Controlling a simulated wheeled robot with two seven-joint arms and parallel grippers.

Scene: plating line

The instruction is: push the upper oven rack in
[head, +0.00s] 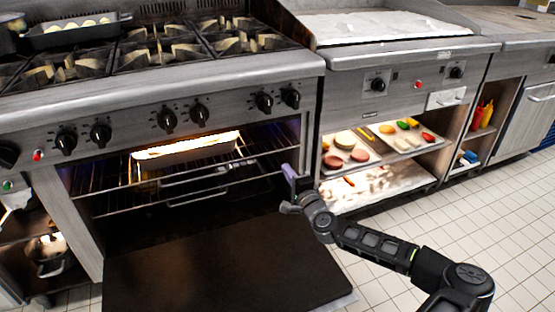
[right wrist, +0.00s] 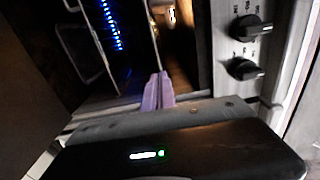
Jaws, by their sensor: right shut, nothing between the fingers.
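The upper oven rack (head: 254,155) is a dark wire rack inside the open oven, with a pale lit tray (head: 186,155) on it. Another wire level with a looped bar shows just below it. I cannot tell exactly how far the upper rack stands out. My right gripper (head: 288,172), with purple fingertips, is shut and empty by the right side of the oven opening. In the right wrist view its fingers (right wrist: 158,92) are together, in front of the oven opening, with rack wires to their left. Contact with the rack is not visible. My left gripper is not in view.
The oven door (head: 210,265) is folded down below the opening. Control knobs (head: 264,102) line the panel above; they also show in the right wrist view (right wrist: 246,69). Right of the oven, a shelf holds food trays (head: 345,163). Tiled floor (head: 480,215) is clear at right.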

